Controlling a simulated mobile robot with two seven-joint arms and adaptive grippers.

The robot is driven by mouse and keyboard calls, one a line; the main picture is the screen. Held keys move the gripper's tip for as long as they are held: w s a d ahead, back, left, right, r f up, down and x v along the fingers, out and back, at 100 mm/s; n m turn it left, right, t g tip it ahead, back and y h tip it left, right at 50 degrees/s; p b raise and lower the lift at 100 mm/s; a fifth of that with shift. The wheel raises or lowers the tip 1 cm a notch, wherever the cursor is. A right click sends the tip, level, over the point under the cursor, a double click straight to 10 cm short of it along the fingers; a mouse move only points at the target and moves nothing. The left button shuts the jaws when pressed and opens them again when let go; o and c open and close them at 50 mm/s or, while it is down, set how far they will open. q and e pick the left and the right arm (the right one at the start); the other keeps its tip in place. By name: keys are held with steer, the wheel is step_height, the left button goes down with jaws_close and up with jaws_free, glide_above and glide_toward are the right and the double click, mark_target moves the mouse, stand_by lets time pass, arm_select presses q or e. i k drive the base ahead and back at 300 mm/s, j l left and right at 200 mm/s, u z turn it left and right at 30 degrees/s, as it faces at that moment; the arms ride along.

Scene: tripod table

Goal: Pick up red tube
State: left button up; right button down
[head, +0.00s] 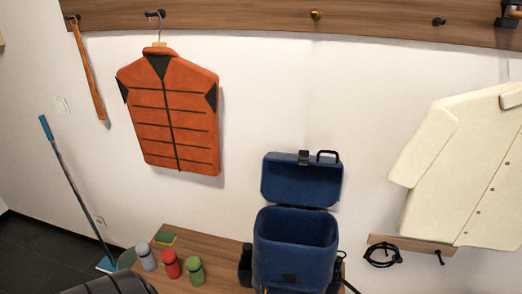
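A red tube (171,264) with a dark cap stands upright on the wooden table (215,247) at the bottom of the head view. A grey tube (146,257) stands to its left and a green tube (195,270) to its right, both close beside it. Neither of my grippers shows in the head view.
An open blue case (295,245) stands right of the tubes. A blue-handled mop (75,190) leans left. An orange vest (170,115) and cream shirt (465,165) hang behind.

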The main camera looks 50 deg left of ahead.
mark_target(169, 257)
steer(key=u, duration=2.35)
